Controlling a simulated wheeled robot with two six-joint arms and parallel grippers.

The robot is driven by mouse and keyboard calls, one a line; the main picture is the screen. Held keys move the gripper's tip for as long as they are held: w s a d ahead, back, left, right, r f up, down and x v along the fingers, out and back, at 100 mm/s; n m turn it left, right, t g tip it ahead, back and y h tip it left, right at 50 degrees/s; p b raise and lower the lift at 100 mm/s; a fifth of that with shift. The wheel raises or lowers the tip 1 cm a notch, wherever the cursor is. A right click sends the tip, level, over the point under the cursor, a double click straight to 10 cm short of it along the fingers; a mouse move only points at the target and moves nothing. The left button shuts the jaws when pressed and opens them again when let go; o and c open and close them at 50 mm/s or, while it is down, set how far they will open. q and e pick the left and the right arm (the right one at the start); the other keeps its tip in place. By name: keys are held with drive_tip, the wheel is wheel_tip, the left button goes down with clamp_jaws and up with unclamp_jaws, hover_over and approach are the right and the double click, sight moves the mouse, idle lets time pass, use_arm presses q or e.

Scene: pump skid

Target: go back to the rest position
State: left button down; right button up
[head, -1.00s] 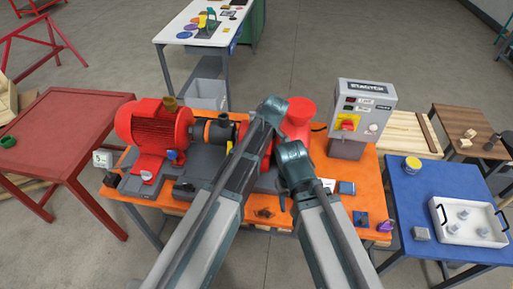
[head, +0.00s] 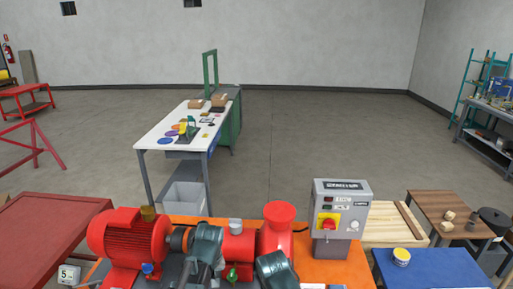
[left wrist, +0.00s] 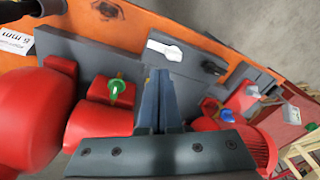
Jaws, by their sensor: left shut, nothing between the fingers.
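My left gripper (left wrist: 160,85) is shut and empty in the left wrist view, with its fingers together above the grey base plate of the pump skid. In the head view my left arm rises in front of the red pump (head: 238,247), and its fingers are hard to make out. A link of my right arm shows at the bottom edge. Its gripper is not visible. The red motor (head: 130,235) is left of my left arm.
The orange skid table (head: 340,272) carries the pump and a grey control box (head: 340,205) with a red-yellow switch. A red table (head: 45,230) is at left and a blue table (head: 435,270) at right. A white table (head: 165,130) stands behind, with open floor around it.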

use_arm(q)
drive_tip(key=s+a+m+h, duration=0.1)
drive_tip(key=s+a+m, duration=0.1)
drive_tip(key=s+m, duration=0.25)
drive_tip(key=s+d+f+m+b, duration=0.2)
drive_tip(key=s+d+f+b, duration=0.1)
drive_tip(key=d+f+b, duration=0.2)
drive_tip(key=s+d+f+m+g+b, duration=0.1)
drive_tip(key=s+d+f+m+b, duration=0.1)
drive_tip(key=d+f+b, duration=0.3)
wheel_tip(320, 180, down, 3)
drive_tip(key=s+b, duration=0.1)
drive_tip(key=b, duration=0.1)
drive_tip(key=shift+s+d+y+b, duration=0.35)
drive_tip(key=shift+s+y, duration=0.05)
